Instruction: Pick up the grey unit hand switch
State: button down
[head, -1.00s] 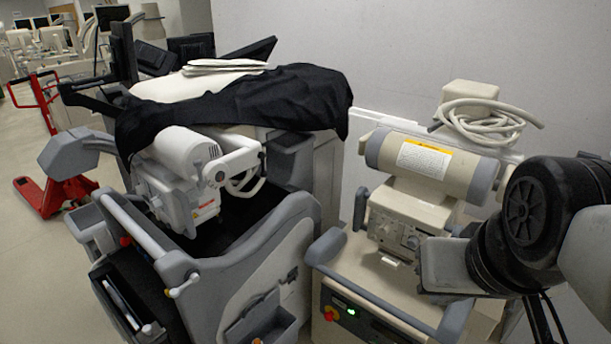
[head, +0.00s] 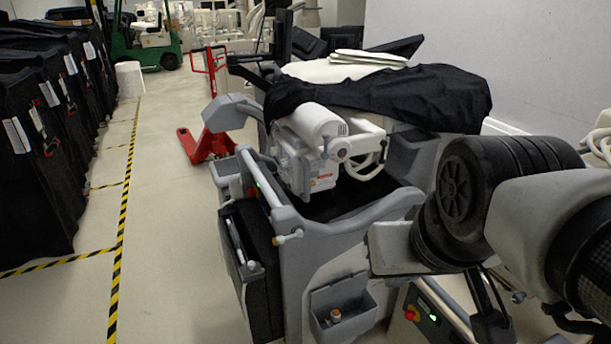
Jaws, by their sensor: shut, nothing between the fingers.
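The grey mobile unit (head: 330,258) stands at the centre, its top partly under a black cover. I cannot tell for sure which part is its hand switch. A small piece with an orange-brown top (head: 335,315) stands in the grey pocket (head: 352,290) on the unit's near side. A short pale stick with a yellowish end (head: 288,237) juts from the unit's front corner, above and left of that pocket. My arm crosses the right of the view and hides part of the unit's right side. The fingers of my gripper cannot be made out.
A beige unit with a lit green lamp (head: 433,317) is mostly hidden behind my arm at lower right. A red pallet truck (head: 208,145) stands behind the grey unit. Black covered carts (head: 35,150) line the left. The floor between, with yellow-black tape (head: 122,215), is clear.

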aim_at(335, 315)
jog(key=i+j+z, duration=0.15)
jog(key=j+z, duration=0.1)
jog(key=j, duration=0.2)
jog(key=k, duration=1.2)
jog(key=i, duration=0.6)
jog(key=i+j+z, duration=0.15)
jog(key=i, duration=0.45)
jog(key=i+j, duration=0.1)
jog(key=i, duration=0.5)
jog(key=l+z, duration=0.05)
